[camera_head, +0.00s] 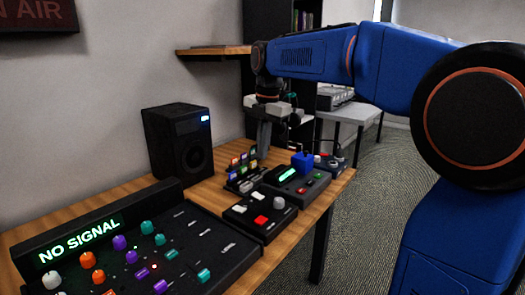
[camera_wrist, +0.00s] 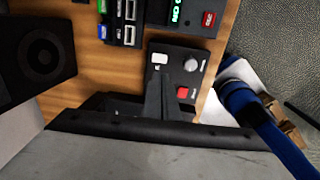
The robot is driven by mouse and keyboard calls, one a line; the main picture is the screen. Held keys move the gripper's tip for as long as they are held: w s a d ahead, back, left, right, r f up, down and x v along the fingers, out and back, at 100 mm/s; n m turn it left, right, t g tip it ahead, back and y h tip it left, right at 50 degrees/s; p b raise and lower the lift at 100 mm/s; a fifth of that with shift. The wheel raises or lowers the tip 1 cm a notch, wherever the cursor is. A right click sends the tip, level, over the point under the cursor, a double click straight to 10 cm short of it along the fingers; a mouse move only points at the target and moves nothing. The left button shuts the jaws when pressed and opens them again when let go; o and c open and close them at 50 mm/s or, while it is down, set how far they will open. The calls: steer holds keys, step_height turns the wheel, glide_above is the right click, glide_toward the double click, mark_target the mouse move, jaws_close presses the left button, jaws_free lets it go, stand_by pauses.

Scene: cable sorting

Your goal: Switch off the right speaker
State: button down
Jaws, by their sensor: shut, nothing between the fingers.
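One black speaker (camera_head: 180,142) stands on the wooden table against the wall, with a small lit blue-white light at its upper right front. It is the only speaker I can make out in the head view, and I cannot tell whether it is the right one. A black speaker (camera_wrist: 38,48) also shows at the upper left of the wrist view. My gripper (camera_head: 264,150) points down to the right of the speaker, apart from it, behind the small control boxes. In the wrist view my gripper (camera_wrist: 168,82) is shut and empty, its fingers overlapping a small panel. No speaker switch is clearly visible.
A large mixer (camera_head: 150,245) with a "NO SIGNAL" display fills the front left. A small panel (camera_head: 240,222) with a red button and a box with a green display (camera_head: 300,187) stand near the table's right edge. A shelf (camera_head: 212,51) hangs behind my arm.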

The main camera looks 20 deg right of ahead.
mark_target(256, 194)
steer(key=shift+w+a+r, duration=0.15)
steer(key=shift+w+a, duration=0.1)
steer(key=shift+w, duration=0.15)
steer(key=f, duration=0.4)
steer(key=w+f, duration=0.1)
steer(key=f, duration=0.4)
steer(key=a+f, duration=0.1)
steer(key=f, duration=0.4)
steer(key=shift+w, duration=0.2)
steer(key=shift+f, duration=0.25)
steer(key=shift+s, duration=0.1)
